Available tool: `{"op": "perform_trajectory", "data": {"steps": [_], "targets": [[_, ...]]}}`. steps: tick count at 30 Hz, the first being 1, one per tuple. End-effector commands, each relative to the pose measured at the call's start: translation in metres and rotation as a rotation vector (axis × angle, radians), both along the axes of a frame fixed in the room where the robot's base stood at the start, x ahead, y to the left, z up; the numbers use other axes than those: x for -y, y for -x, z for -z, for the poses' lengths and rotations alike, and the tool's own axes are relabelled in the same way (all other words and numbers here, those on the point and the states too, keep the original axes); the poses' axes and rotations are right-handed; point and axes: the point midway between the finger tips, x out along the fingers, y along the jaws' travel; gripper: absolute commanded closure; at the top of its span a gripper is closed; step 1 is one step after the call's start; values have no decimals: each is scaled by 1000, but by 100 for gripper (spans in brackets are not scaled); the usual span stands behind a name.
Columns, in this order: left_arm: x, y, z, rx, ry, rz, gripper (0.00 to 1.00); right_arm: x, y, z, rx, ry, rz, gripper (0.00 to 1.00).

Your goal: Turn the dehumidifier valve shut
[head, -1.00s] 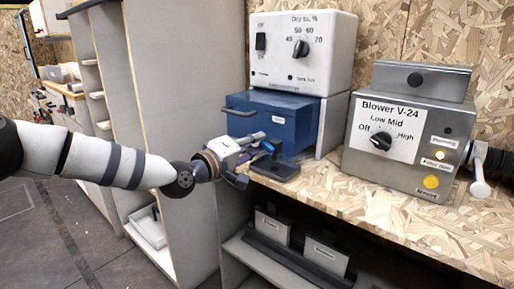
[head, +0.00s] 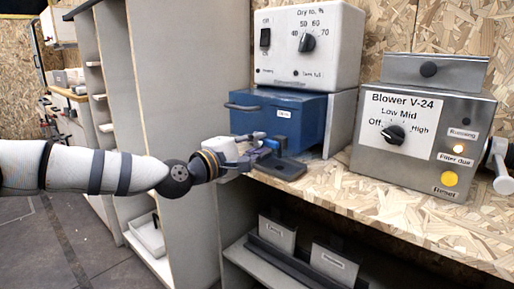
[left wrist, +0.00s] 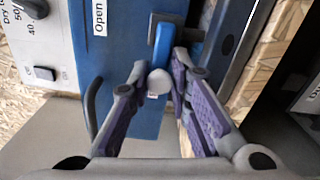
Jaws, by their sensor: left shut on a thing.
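The dehumidifier is a white control box (head: 303,48) above a blue tank (head: 290,115) with a dark handle. The valve has a bright blue lever (head: 271,144) in front of the tank, above a dark flat base (head: 281,170) on the shelf. In the left wrist view the blue lever (left wrist: 163,45) lies between the purple-padded fingers, with a round grey knob (left wrist: 159,82) nearer the camera. My left gripper (head: 258,148) is shut on the lever; its fingers partly hide the valve in the head view. My right gripper is not in view.
The blower box (head: 422,140) stands right of the dehumidifier on the chipboard shelf (head: 345,205). A tall grey panel (head: 190,75) rises behind my left arm. Bare shelf lies between valve and blower. Grey plates (head: 277,233) stand on the lower shelf.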

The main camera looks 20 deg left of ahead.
Motion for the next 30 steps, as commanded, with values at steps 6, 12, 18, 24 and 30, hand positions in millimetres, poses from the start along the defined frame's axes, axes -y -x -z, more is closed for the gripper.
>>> {"op": "perform_trajectory", "data": {"steps": [6,12,18,24,30], "targets": [[2,0,-3,2,11,4,100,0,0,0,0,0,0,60],[2,0,-3,2,10,4,100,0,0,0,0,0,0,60],[1,0,-2,1,9,2,62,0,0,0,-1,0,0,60],[0,0,-1,-1,8,1,62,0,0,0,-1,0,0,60],[-12,31,-2,-1,13,-2,62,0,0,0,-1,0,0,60]]}}
